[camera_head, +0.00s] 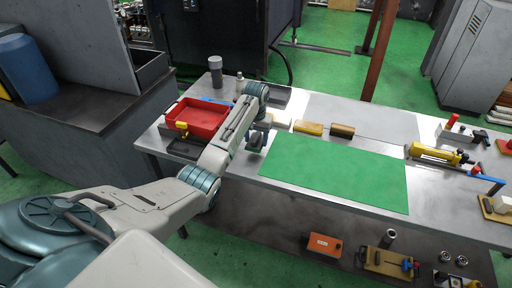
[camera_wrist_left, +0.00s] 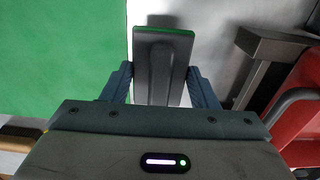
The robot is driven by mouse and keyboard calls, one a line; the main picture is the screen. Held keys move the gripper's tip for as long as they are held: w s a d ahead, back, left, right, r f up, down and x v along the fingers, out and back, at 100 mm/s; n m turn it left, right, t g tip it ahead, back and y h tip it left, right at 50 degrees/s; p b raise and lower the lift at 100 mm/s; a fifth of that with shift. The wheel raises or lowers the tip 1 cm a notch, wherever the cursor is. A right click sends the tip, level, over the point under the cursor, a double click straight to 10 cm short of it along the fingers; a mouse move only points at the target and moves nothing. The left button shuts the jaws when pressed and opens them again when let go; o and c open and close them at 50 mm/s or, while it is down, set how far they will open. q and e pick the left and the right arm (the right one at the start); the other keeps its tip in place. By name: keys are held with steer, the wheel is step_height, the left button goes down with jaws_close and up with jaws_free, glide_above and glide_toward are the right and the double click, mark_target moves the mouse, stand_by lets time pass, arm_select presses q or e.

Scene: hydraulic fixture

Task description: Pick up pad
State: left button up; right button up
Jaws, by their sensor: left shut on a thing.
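A dark grey pad (camera_wrist_left: 163,68) with a raised strip along its middle and a green far edge sits between the two blue fingers of my left gripper (camera_wrist_left: 163,88) in the left wrist view. The gripper is shut on it. In the head view my left gripper (camera_head: 257,138) is low over the table, at the left edge of the green mat (camera_head: 335,172), and the pad is mostly hidden there by the arm. I cannot tell whether the pad touches the table. My right gripper is not in view.
A red tray (camera_head: 198,117) stands left of my arm. A yellow cylinder tool (camera_head: 435,153) lies at the right. The mat is bare.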

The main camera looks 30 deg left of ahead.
arm_select(q)
steer(key=s+d, duration=0.1)
steer(key=s, duration=0.1)
steer(key=s+d+b, duration=0.1)
steer(key=s, duration=0.1)
steer(key=s+d, duration=0.1)
steer(key=s, duration=0.1)
steer(key=shift+s+d, duration=0.25)
steer(key=shift+s, duration=0.1)
steer(key=s+d+r+p, duration=0.1)
steer(key=s+d+p, duration=0.2)
steer(key=s, duration=0.4)
steer(key=shift+s+d, duration=0.15)
steer(key=shift+d, duration=0.4)
